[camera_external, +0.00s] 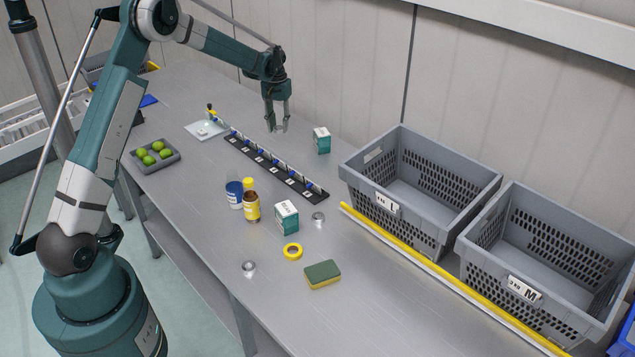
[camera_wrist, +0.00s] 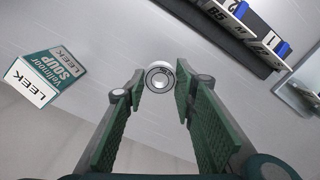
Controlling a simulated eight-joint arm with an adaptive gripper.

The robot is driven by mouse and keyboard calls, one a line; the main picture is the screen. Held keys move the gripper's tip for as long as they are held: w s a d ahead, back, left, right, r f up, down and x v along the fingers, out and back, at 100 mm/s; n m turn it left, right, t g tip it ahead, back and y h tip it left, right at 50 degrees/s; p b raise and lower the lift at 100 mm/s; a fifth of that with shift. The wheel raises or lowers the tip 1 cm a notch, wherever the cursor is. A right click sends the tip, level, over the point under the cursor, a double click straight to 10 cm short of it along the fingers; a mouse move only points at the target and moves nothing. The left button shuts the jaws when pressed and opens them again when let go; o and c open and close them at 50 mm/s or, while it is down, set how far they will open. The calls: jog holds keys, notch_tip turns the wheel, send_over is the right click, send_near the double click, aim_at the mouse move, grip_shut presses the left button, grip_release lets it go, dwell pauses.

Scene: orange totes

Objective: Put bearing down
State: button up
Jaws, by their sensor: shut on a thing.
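My gripper (camera_external: 277,127) hangs above the back of the grey table, between the black labelled rack and a small teal-and-white box. In the wrist view my gripper (camera_wrist: 158,82) is shut on a round silver bearing (camera_wrist: 160,76), held between its green-padded fingertips. In the external view the held bearing is too small to make out. Two other small silver round things lie on the table, one near the rack's right end (camera_external: 318,216) and one near the front edge (camera_external: 248,268).
The black rack (camera_external: 270,168) lies near my gripper. Teal soup boxes stand behind it (camera_external: 321,140) and in front (camera_external: 287,217). Table beneath my gripper looks clear.

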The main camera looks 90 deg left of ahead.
aim_at(280, 143)
jog(key=shift+f, duration=1.05)
jog(key=shift+f, duration=1.85)
jog(key=shift+f, duration=0.1)
jog(key=o, duration=0.9)
notch_tip(280, 143, up, 12)
jog(key=shift+r, duration=0.1)
